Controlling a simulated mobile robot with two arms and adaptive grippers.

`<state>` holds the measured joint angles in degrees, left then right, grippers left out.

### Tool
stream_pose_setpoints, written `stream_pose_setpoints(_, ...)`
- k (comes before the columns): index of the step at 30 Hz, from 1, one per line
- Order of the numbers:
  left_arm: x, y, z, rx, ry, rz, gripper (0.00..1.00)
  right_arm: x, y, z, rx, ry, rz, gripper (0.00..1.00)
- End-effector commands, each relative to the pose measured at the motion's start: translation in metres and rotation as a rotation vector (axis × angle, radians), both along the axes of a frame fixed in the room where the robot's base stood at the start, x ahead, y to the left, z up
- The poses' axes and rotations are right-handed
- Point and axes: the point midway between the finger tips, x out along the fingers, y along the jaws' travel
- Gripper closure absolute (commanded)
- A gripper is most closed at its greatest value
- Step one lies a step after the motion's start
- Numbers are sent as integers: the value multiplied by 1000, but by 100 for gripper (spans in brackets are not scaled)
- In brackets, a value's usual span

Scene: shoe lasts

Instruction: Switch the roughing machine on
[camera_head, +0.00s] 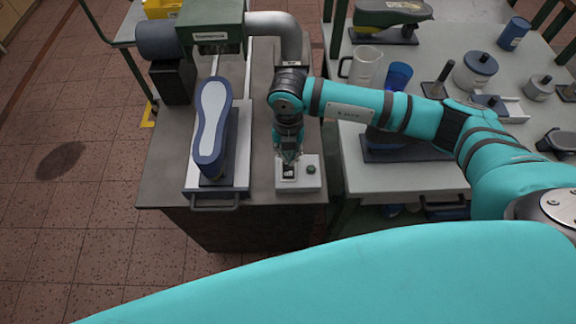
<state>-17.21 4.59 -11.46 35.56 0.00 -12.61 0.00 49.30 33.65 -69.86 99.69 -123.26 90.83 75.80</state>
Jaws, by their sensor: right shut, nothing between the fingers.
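The roughing machine (212,35) stands at the back of the grey bench, with a green head, a dark motor on its left and a grey pipe. In front of it a blue shoe with a pale sole (212,122) sits sole-up on a sliding carriage (240,160). A pale switch box (297,184) lies at the bench's front right, with a dark rocker switch (289,171) and a small round knob (311,169). My right gripper (289,158) is shut and empty, pointing down at the rocker; I cannot tell whether it touches. My left gripper is out of view.
My right arm reaches across the table (345,185) on the right. That table holds a clear jug (364,65), a blue cup (398,75), a lidded pot (475,71) and a green last (388,16). Tiled floor is open on the left.

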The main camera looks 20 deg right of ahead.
Motion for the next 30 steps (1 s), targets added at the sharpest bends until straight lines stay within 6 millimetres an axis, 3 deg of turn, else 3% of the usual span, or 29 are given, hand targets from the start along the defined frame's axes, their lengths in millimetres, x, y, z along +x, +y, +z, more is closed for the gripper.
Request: stream_pose_setpoints(30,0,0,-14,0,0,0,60,0,0,-16,0,0,0,100)
